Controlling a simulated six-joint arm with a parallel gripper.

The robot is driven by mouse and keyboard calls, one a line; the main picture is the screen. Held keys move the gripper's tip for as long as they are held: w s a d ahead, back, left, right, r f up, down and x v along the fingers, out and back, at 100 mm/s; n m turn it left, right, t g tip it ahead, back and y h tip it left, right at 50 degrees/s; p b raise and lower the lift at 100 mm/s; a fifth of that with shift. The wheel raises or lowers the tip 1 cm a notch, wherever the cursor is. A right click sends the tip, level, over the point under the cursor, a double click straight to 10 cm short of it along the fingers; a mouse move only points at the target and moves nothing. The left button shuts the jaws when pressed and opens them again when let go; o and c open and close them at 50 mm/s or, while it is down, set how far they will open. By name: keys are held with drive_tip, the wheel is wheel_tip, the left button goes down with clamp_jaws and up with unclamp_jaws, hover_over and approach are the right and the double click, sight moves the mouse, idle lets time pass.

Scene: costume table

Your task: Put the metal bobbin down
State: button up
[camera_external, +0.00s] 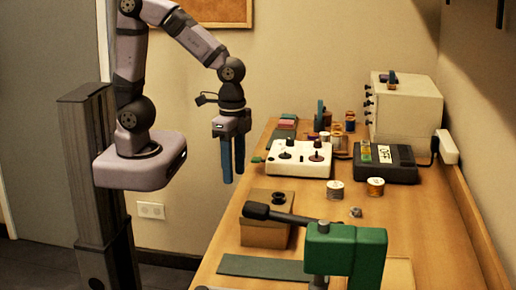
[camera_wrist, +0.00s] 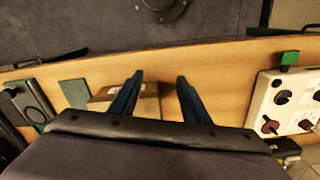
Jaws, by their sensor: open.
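A small silvery piece (camera_external: 356,212), which looks like the metal bobbin, lies on the table right of the middle, in front of two thread spools. It is too small to be sure of. My gripper (camera_external: 233,178) hangs fingers down at the table's left edge, well left of that piece and apart from it. In the wrist view my gripper (camera_wrist: 160,76) has its blue fingers spread with nothing held between them. I cannot make out the bobbin in the wrist view.
A white knobbed box (camera_external: 283,167) and a black device (camera_external: 400,172) stand further back. A cardboard box (camera_external: 262,236), a green tool (camera_external: 368,262) and a dark green mat (camera_external: 265,268) are in front. Thread spools (camera_external: 335,190) stand mid-table. Bare wood lies around the silvery piece.

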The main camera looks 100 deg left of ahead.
drive_tip(key=s+f+n, duration=0.1)
drive_tip(key=s+a+f+n, duration=0.1)
drive_tip(key=s, duration=0.1)
drive_tip(key=s+f+n, duration=0.1)
drive_tip(key=shift+s+a, duration=0.15)
drive_tip(key=shift+s, duration=0.25)
drive_tip(key=shift+o, duration=0.4)
